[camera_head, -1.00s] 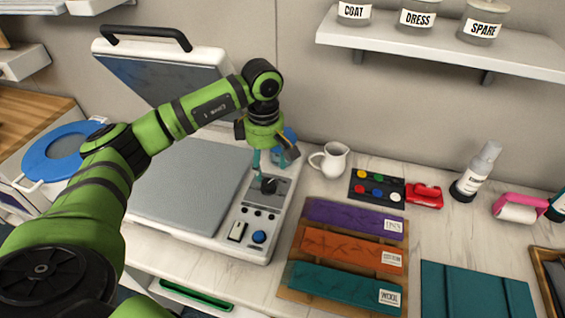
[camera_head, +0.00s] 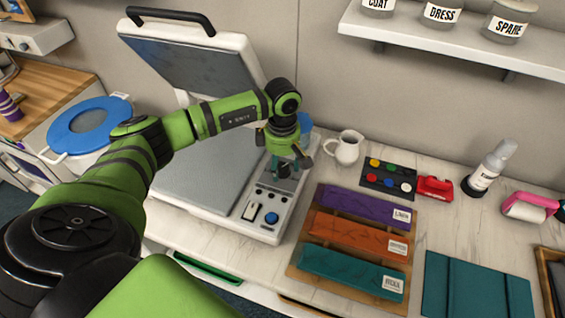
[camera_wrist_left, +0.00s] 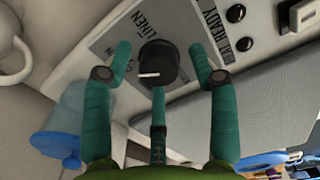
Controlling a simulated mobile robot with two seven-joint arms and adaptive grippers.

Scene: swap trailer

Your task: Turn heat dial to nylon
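The heat dial (camera_wrist_left: 162,58) is a black round knob with a white pointer line, on a grey label plate (camera_wrist_left: 112,40) of the press. In the left wrist view its pointer aims left. The word LINEN shows above the dial; other lettering at the left is partly hidden by a finger, and I cannot read NYLON. My left gripper (camera_head: 285,170) points down over the dial in the head view. Its teal fingers (camera_wrist_left: 160,62) are spread, one on each side of the dial and one below it, with gaps visible at the sides. My right gripper is not in view.
The press (camera_head: 200,185) stands with its lid (camera_head: 190,60) raised. Its blue button (camera_head: 271,218) and white switch (camera_head: 250,211) sit in front of the dial.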

